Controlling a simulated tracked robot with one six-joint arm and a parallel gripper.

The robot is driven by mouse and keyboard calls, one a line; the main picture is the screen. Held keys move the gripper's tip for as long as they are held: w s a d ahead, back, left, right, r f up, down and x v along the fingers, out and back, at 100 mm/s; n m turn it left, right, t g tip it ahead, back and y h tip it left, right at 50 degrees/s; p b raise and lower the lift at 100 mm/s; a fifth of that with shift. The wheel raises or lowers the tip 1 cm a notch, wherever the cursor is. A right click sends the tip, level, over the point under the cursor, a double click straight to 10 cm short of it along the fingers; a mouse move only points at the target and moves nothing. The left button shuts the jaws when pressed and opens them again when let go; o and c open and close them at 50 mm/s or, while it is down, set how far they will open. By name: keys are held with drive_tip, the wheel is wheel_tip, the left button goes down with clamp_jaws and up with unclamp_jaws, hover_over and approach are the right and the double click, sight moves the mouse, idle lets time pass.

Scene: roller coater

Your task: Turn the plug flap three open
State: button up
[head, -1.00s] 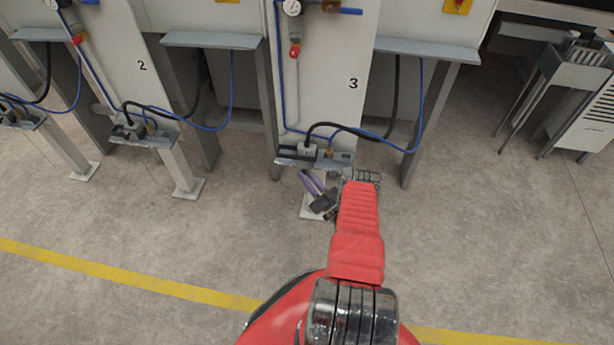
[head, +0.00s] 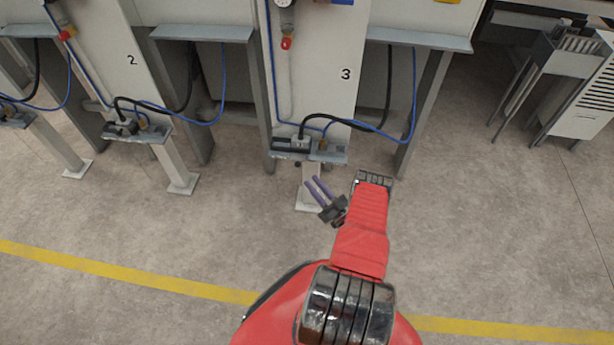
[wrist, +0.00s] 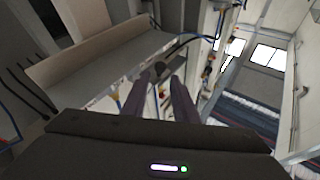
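Station three, marked "3" (head: 346,74), stands in the middle of the head view. Its small grey shelf (head: 333,157) carries a socket block (head: 290,144) with a dark cover and a plug with a black cable (head: 303,131). Whether the cover, likely the flap, is open or shut is too small to tell. My gripper (head: 312,181) has two purple fingers, apart with nothing seen between them. It is just below and in front of the shelf, apart from it in the picture. In the wrist view the gripper (wrist: 160,78) points toward cables and fittings; the flap cannot be made out there.
A similar station "2" (head: 132,60) with its own shelf stands to the left. A blue hose (head: 410,110) loops at the right of station three. A grey metal stand (head: 556,60) is at the far right. The floor in front is clear, with a yellow line (head: 130,273).

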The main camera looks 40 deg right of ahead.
drive_tip(key=v, duration=0.5)
drive_tip(key=shift+s+f, duration=0.2)
drive_tip(key=shift+s, duration=0.1)
